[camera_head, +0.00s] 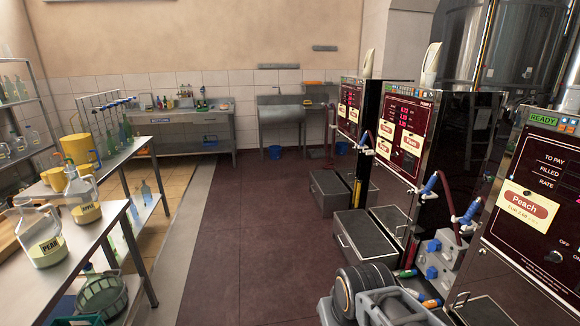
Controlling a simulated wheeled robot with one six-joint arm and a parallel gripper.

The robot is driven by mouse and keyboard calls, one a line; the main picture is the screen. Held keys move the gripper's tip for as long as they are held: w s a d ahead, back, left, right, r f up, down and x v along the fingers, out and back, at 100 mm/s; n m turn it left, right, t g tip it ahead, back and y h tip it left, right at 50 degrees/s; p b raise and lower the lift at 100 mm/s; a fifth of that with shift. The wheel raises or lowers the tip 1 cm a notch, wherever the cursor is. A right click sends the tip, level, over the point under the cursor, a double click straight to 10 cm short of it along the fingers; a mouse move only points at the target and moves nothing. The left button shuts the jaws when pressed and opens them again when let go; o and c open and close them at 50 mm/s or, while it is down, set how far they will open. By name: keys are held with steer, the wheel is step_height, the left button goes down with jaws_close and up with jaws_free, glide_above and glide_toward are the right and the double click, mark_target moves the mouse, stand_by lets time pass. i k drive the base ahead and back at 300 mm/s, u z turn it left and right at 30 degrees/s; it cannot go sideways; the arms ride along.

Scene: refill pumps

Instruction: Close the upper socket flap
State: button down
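A grey socket box (451,261) stands low at the right, between two dark red pump panels. Two blue socket covers show on it, an upper one (434,246) and a lower one (431,272). They are small, and I cannot tell how far either flap is open. Plugs with green and orange parts lie close below the box. I cannot make out the fingers of my gripper in this view.
The Peach pump (526,208) stands at the right edge, with another pump (408,140) behind it. Blue nozzles and hoses hang near the box. A bench (90,235) with jugs stands left. The floor (262,240) between is clear.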

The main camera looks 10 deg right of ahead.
mark_target(433, 245)
steer(key=i, duration=2.7)
steer(key=z, duration=2.15)
steer(key=i, duration=1)
